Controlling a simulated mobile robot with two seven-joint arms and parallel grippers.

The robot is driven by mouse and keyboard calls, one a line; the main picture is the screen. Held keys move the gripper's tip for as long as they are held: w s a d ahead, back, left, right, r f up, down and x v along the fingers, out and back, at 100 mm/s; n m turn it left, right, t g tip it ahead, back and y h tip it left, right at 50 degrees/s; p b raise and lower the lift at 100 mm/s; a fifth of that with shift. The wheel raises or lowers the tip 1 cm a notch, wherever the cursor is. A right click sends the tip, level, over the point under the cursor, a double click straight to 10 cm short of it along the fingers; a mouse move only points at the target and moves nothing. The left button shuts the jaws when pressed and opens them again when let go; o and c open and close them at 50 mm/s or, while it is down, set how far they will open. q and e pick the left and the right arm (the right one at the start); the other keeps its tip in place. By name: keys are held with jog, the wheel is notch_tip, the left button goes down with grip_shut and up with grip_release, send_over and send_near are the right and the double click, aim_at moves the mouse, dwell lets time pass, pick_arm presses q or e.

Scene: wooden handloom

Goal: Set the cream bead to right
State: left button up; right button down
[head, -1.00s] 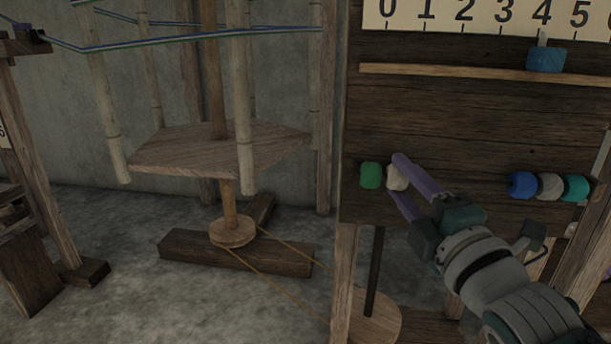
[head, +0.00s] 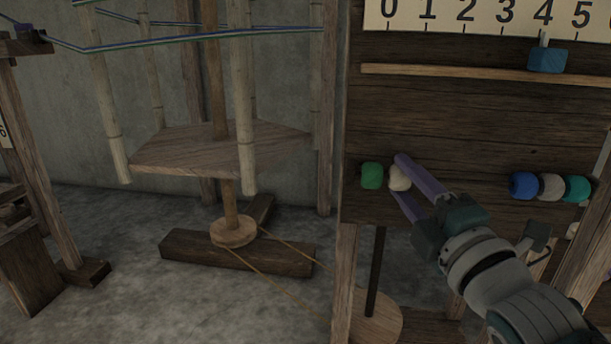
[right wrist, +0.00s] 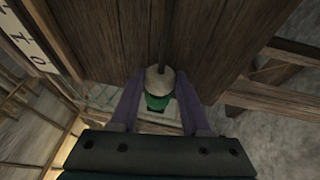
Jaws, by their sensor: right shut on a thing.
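The cream bead (head: 400,177) is at the left part of the bead row on the dark wooden board, just right of the green bead (head: 372,176). My right gripper (head: 402,180) is shut on the cream bead, with its purple fingers on either side of it. In the right wrist view the cream bead (right wrist: 159,80) sits between the fingers, with the green bead (right wrist: 157,102) close beyond it. At the right end of the row are a blue bead (head: 523,186), a pale grey bead (head: 551,187) and a teal bead (head: 577,189). My left gripper is not in view.
A number scale (head: 480,14) with a blue slider (head: 547,60) and a wooden rail (head: 450,71) lies above the beads. The row between the cream and blue beads is clear. A wooden yarn winder (head: 222,150) stands at the left.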

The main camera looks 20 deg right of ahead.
aim_at(487, 173)
jog(key=s+d, duration=0.2)
jog(key=d, duration=0.1)
jog(key=s+d, duration=0.2)
jog(key=d, duration=0.2)
jog(key=s+d+p, duration=0.1)
jog(key=s+d, duration=0.2)
jog(key=d, duration=0.1)
jog(key=shift+d, duration=0.25)
jog(key=c, duration=0.8)
grip_release()
jog(key=o, duration=0.3)
jog(key=shift+s+d, duration=0.15)
jog(key=shift+d, duration=0.05)
jog(key=shift+o, duration=0.7)
jog(key=shift+a, duration=0.15)
